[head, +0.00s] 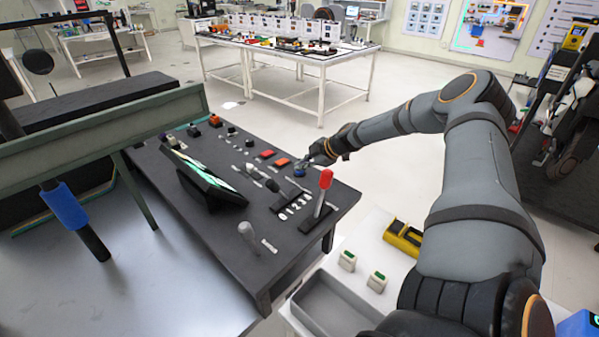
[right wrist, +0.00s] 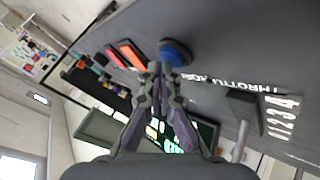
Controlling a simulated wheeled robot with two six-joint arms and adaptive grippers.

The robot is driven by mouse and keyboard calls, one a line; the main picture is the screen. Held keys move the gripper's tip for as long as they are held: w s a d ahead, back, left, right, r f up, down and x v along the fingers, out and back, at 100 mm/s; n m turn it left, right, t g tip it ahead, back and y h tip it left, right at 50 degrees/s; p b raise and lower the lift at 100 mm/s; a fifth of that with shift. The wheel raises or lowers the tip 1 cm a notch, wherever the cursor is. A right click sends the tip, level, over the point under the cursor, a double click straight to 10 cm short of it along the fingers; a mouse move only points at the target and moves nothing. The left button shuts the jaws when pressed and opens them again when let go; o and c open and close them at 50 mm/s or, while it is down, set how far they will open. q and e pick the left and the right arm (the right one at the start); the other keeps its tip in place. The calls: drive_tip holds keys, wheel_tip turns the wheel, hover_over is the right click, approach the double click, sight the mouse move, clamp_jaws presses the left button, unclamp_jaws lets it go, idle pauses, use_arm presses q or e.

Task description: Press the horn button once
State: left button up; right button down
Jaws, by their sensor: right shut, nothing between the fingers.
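A round blue button (right wrist: 175,52) with a dark base sits on the dark control panel; it also shows in the head view as a small blue spot (head: 299,173). Its label is not clearly readable, so I cannot confirm from lettering that it is the horn. My right gripper (right wrist: 161,69) is shut and empty, with its fingertips right at the button's edge in the right wrist view. In the head view my right gripper (head: 303,163) is over the button and partly hides it. I cannot tell whether the tips touch it. My left gripper is not in view.
On the dark panel (head: 225,160), a red-topped lever (head: 323,190) stands close to my right gripper. Orange and red switches (head: 281,162), a tilted screen (head: 205,180) and a grey-knobbed lever (head: 247,232) are also there. A grey tray (head: 335,308) lies at the front.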

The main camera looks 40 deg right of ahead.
sight(302, 171)
drive_tip(key=shift+f, duration=0.25)
drive_tip(key=shift+r, duration=0.1)
idle(0.3)
drive_tip(key=shift+r+p, duration=0.65)
drive_tip(key=shift+r, duration=0.1)
drive_tip(key=shift+r, duration=0.1)
wheel_tip(302, 171, up, 5)
drive_tip(key=p, duration=0.5)
idle(0.5)
